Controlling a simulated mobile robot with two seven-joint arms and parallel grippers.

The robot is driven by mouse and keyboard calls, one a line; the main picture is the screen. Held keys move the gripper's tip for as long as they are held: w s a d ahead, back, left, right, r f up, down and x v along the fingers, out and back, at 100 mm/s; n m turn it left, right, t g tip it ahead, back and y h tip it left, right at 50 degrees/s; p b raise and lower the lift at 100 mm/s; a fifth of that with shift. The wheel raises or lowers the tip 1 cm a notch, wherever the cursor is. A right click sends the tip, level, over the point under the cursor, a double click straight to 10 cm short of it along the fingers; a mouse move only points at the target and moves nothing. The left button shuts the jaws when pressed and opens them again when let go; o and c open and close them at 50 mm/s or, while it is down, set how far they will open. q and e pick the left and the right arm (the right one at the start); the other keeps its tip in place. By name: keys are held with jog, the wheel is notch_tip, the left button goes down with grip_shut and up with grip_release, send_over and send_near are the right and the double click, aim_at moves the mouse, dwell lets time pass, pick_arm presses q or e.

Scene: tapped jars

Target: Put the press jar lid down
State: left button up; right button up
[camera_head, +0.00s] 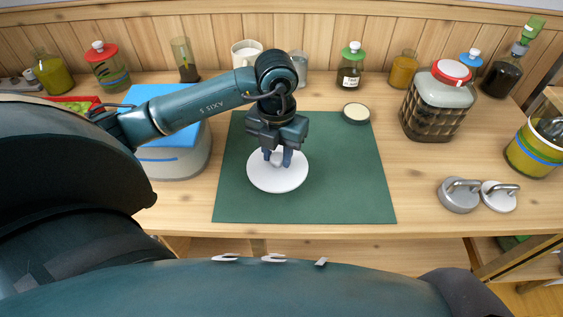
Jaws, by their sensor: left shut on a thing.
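A round white disc, which I take to be the press jar lid (277,181), shows over the green mat (350,190) at its left middle. My left gripper (278,160) reaches over it from above, fingers pointing down, and is shut on a small grip at its middle. The fingers hide most of that grip. The lid looks level; I cannot tell whether it rests on the mat or hangs just above it. My right gripper is not in view.
A small round cream-topped tin (356,112) stands at the mat's upper right. A large jar with a red lid (438,100) stands right of the mat. Two handled discs (458,197) lie further right. A blue-topped box (170,163) is at the left. The mat's right half is mostly clear.

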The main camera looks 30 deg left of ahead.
aim_at(277, 166)
pick_arm(q)
notch_tip(277, 166, down, 4)
jog(key=shift+f, duration=0.25)
jog(key=shift+f, duration=0.25)
jog(key=o, duration=0.9)
jog(key=shift+r, duration=0.1)
jog(key=shift+o, duration=0.2)
